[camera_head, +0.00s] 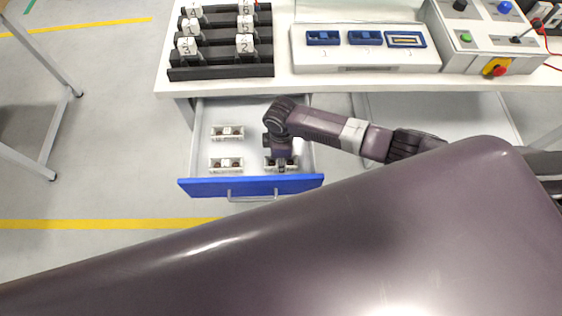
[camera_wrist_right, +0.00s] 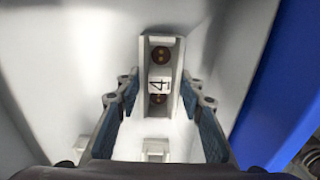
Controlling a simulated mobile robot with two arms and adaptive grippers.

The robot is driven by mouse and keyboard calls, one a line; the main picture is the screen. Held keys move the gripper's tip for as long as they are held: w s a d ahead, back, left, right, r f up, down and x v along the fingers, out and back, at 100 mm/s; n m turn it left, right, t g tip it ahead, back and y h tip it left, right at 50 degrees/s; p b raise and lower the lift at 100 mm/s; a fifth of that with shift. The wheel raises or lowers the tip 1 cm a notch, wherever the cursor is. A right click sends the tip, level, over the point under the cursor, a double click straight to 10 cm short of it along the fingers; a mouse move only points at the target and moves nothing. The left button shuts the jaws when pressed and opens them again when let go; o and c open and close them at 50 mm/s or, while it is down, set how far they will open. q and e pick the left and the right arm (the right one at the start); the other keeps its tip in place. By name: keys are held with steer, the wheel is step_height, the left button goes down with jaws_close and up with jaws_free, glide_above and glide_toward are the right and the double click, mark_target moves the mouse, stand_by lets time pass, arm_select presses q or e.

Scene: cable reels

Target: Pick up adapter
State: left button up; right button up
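A white adapter (camera_wrist_right: 160,75) with the number 4 and two dark round sockets lies in the open drawer. In the right wrist view it is between the two spread fingers of my right gripper (camera_wrist_right: 162,98), with a gap on both sides. In the head view my right gripper (camera_head: 281,165) points down over this adapter at the drawer's front right and partly hides it. Two more adapters, one at the front left (camera_head: 226,164) and one behind it (camera_head: 227,132), lie in the drawer. My left gripper is not in view.
The drawer's blue front (camera_head: 250,187) with its handle is pulled out below the white workbench (camera_head: 285,82). On the bench are a black rack (camera_head: 222,71) with numbered blocks, a blue-socket panel (camera_head: 363,55) and a control box (camera_head: 486,57). The drawer's back right is partly covered by my arm.

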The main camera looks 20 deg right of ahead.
steer(key=c, duration=0.7)
step_height(320, 180, up, 20)
stand_by(0.4)
steer(key=shift+b, duration=0.3)
